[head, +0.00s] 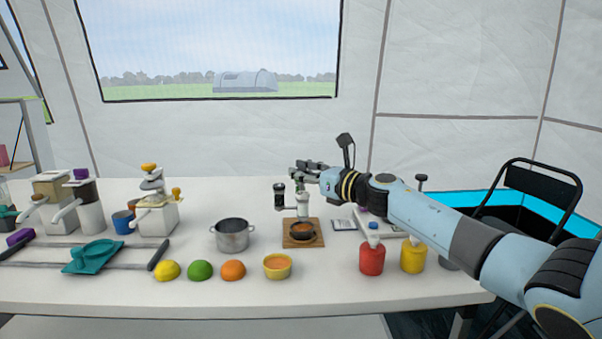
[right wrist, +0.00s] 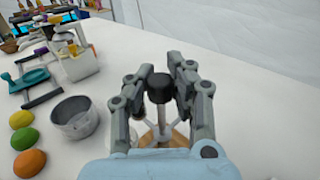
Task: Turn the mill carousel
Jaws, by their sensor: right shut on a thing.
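The mill carousel (head: 302,208) stands toward the back of the white table, right of the steel pot. It has a dark mill (head: 280,196) on its left and a pale grey post or mill on its right. My right gripper (head: 304,172) reaches over it from the right. In the right wrist view the fingers (right wrist: 160,82) are closed around a dark knob (right wrist: 160,88) on a grey stem, which is part of the carousel. My left gripper is not in view.
The steel pot (head: 232,236) is to the left. A red bottle (head: 372,258) and a yellow bottle (head: 413,257) stand front right, under my forearm. Fruit lies along the front.

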